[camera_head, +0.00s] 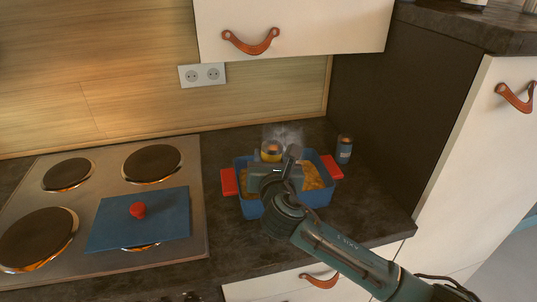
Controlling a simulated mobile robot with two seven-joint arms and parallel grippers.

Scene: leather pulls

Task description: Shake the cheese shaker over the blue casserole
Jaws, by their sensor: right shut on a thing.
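The blue casserole (251,209) stands uncovered on the dark counter, with a red handle at each side and yellow-orange food inside. My right gripper (273,165) is over it and shut on a small shaker (271,149) with a brownish top and a yellow band, which I take for the cheese shaker. The gripper hides its lower part, so its exact tilt is hard to tell. My right arm covers the middle and front of the casserole. My left gripper is not in view.
A second small shaker (344,149) with a dark label stands right of the casserole. A blue lid with a red knob (138,210) lies on the hob (110,178) at left. A pale haze hangs behind the casserole. A white cupboard (300,25) overhangs the back.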

